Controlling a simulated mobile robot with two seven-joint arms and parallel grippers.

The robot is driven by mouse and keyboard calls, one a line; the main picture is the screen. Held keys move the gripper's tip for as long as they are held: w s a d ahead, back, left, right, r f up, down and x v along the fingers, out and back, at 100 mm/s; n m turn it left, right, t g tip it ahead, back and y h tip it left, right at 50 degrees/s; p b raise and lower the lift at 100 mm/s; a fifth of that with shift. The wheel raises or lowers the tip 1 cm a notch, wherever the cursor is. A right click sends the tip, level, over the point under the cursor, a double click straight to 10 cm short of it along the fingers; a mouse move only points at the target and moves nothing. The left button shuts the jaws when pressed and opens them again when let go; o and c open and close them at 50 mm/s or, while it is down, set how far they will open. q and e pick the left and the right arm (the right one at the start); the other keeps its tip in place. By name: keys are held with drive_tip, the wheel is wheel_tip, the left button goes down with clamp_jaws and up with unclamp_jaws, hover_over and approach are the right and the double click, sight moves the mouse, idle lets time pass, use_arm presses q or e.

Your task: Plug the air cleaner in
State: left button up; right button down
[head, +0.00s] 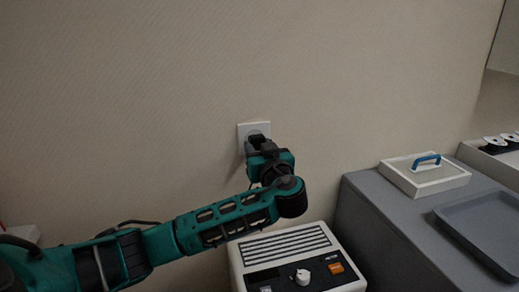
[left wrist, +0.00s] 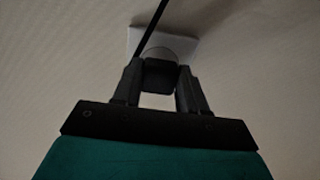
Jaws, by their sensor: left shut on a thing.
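A white wall socket (head: 263,127) is on the beige wall, just beyond my left gripper (head: 256,143). In the left wrist view my left gripper (left wrist: 160,82) is shut on a dark plug (left wrist: 160,77), with one finger on each side of it. The plug is in front of the socket plate (left wrist: 178,43); I cannot tell whether it is in the socket or just short of it. A dark cord (left wrist: 153,25) runs up from the plug. The white air cleaner (head: 297,261), with a grille, a knob and an orange switch, stands below my left arm. My right gripper is not in view.
A grey cabinet (head: 382,228) stands to the right of the air cleaner. On it are a white box with a blue handle (head: 425,174) and a grey tray (head: 486,222). The wall around the socket is clear.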

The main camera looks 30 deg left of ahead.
use_arm(q)
drive_tip(key=shift+f+b, duration=0.15)
drive_tip(key=shift+b, duration=0.15)
idle(1.4)
drive_tip(key=shift+b, duration=0.45)
drive_tip(key=shift+w+a+b, duration=0.3)
drive_tip(key=shift+a, duration=0.1)
idle(0.6)
drive_tip(key=o, duration=1.1)
drive_tip(key=shift+d, duration=0.1)
drive_tip(key=p+v, duration=0.1)
drive_tip(key=v, duration=1.1)
drive_tip(key=shift+s+d, duration=0.2)
drive_tip(key=shift+s, duration=0.1)
